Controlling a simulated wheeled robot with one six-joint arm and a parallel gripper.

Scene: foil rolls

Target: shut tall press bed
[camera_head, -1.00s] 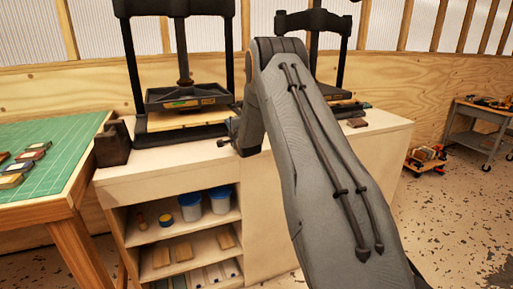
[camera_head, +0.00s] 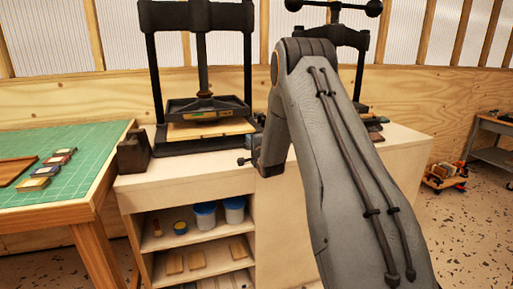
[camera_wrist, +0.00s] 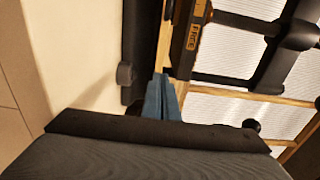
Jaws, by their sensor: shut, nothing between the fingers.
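The nearer press (camera_head: 153,75), at left in the head view, is a tall dark frame with a central screw and a dark plate (camera_head: 207,106). Its pale wooden bed (camera_head: 210,129) lies under the plate, with its front edge showing. In the wrist view the press appears turned on its side, with an orange label (camera_wrist: 193,37) and the bed's wooden edge (camera_wrist: 164,48). My gripper (camera_wrist: 160,78) shows there as blue fingers, shut and empty, close to the bed edge; I cannot tell whether they touch. In the head view my wrist mostly hides the gripper, right of the bed.
A second press (camera_head: 340,36) stands behind my arm on the same cabinet (camera_head: 200,186). A dark block (camera_head: 134,152) sits left of the nearer press. A green-topped table (camera_head: 75,190) with small blocks is at left. Open floor (camera_head: 450,225) lies at right.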

